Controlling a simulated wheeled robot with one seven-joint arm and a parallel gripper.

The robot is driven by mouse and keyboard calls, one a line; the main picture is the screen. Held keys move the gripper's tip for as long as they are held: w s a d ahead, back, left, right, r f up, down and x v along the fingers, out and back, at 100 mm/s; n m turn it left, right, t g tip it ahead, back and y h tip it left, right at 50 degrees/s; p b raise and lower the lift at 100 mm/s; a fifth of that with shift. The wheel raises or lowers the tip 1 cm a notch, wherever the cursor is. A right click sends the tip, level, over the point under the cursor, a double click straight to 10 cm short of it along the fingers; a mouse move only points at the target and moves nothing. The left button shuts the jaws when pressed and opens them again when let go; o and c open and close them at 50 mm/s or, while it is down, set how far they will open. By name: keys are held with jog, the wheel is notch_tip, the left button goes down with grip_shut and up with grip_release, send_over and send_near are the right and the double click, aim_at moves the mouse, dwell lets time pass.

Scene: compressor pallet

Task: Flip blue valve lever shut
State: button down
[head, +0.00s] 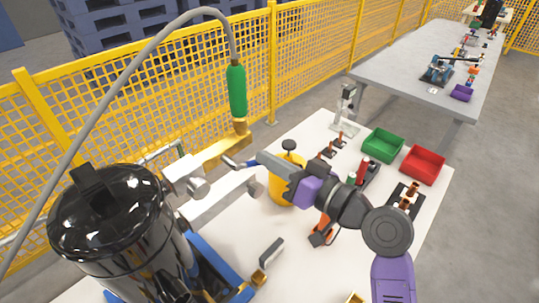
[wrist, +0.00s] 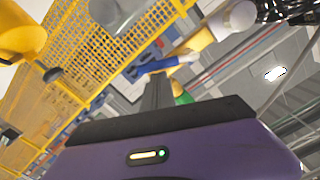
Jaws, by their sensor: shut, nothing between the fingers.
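The blue valve lever (head: 231,161) sticks out from the brass valve fitting (head: 222,149), below the green hose grip (head: 237,92). In the wrist view the blue lever (wrist: 166,65) lies across the picture just beyond my fingertips, beside the brass and white fitting (wrist: 232,20). My gripper (head: 254,164) is shut and empty, reaching in from the right with its tips close to the lever's end. In the wrist view my closed fingers (wrist: 157,80) point at the lever. I cannot tell whether they touch it.
A black tank (head: 120,225) stands left of the valve, with a grey hose (head: 130,75) arching over. A yellow pot with a black knob (head: 287,188) stands close under my arm. Green (head: 382,145) and red (head: 423,165) bins are at right. A yellow mesh fence (head: 180,70) runs behind.

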jog(key=s+f+m, duration=0.1)
jog(key=m, duration=0.2)
jog(key=s+a+f+m+p, duration=0.1)
jog(key=f+m, duration=0.1)
jog(key=m, duration=0.2)
jog(key=s+a+f+m+p, duration=0.1)
jog(key=f+m, duration=0.1)
jog(key=m, duration=0.2)
jog(key=shift+a+y, duration=0.15)
jog(key=shift+y, duration=0.25)
jog(key=shift+s+a, duration=0.1)
dwell(0.4)
